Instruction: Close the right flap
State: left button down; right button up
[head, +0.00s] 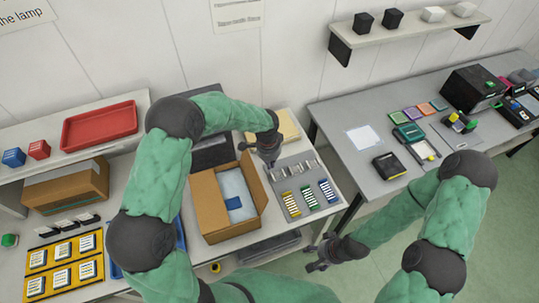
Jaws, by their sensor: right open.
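An open cardboard box (208,205) stands on the white table in the middle of the head view. A pale packet with a small blue item (234,203) lies inside it. The box's right flap (257,187) stands up and leans outward to the right. My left gripper (270,161) is above the table just beyond the flap's far end; I cannot tell whether its fingers touch anything or are open. My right gripper (312,260) is open and empty, in front of the table's edge over the floor.
A grey mat (298,172) with yellow, green and blue racks lies right of the box. A blue tray (181,238) is partly hidden behind my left arm. A yellow tray (62,262) is at left. A grey table (345,115) stands right, past a gap.

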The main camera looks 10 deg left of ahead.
aim_at(253, 178)
pick_arm(q)
jog(key=s+a, duration=0.1)
jog(key=s+a+r+p, duration=0.1)
jog(key=a, duration=0.1)
jog(key=shift+s+a+r, duration=0.1)
dwell(0.5)
jog(key=shift+s+a+r+h, duration=0.1)
jog(key=shift+s+a+h, duration=0.1)
jog(key=shift+a+h, duration=0.1)
